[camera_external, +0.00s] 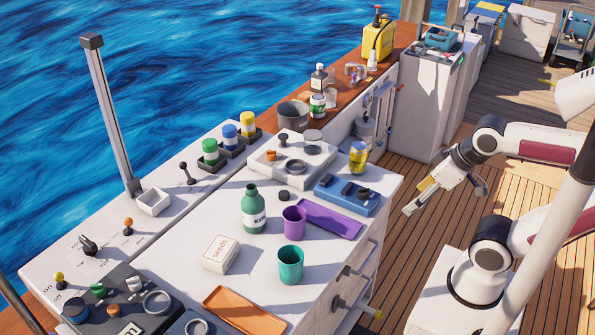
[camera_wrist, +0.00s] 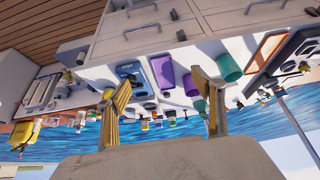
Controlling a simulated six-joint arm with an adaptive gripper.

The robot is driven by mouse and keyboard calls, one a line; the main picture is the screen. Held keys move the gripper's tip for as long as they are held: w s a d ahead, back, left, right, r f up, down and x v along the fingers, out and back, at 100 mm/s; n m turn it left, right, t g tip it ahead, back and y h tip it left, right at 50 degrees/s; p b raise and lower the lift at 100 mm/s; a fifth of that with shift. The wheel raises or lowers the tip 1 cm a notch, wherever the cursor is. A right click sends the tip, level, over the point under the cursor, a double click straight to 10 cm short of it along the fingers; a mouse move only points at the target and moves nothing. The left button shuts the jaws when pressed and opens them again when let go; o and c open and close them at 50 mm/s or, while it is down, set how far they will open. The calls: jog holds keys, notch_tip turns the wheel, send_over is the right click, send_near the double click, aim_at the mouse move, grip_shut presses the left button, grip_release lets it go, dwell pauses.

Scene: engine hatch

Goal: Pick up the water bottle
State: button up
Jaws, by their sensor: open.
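A green bottle (camera_external: 253,210) with a white label stands upright on the white counter; its label is too small to read fully. It is the likeliest water bottle in sight. A purple cup (camera_external: 293,222) stands close to its right, and a teal cup (camera_external: 290,264) is nearer the front. My gripper (camera_external: 432,193) is open and empty, off the counter's right side, well apart from the bottle. In the wrist view, the scene is upside down and my open gripper (camera_wrist: 160,86) has nothing between its fingers. The bottle is partly hidden behind the right finger there.
Drawer handles (camera_external: 357,271) stick out on the counter's right side.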

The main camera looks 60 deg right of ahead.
jog(key=shift+w, duration=0.1)
jog(key=w+d+r+n+t+h, duration=0.1)
jog(key=w+d+r+t, duration=0.15)
jog(key=w, duration=0.65)
jog(key=w+d+r+t, duration=0.1)
jog(key=w+d+r, duration=0.15)
jog(key=w, duration=0.65)
jog(key=w+d+r+n+t+h, duration=0.1)
jog(key=w+d+r+t, duration=0.15)
jog(key=w, duration=0.75)
jog(key=w+a+f+n+t+y, duration=0.1)
jog(key=w+a+n+y, duration=0.1)
jog(key=w, duration=0.4)
jog(key=w+a+f+n+y, duration=0.2)
jog(key=w+a, duration=0.1)
jog(key=w, duration=0.2)
jog(key=n+g+y, duration=0.5)
jog(key=n+y, duration=0.1)
jog(key=y, duration=0.4)
send_near(253, 203)
jog(key=w+f, duration=0.3)
jog(key=shift+w+f, duration=0.2)
jog(key=shift+f, duration=0.15)
jog(key=shift+a, duration=0.15)
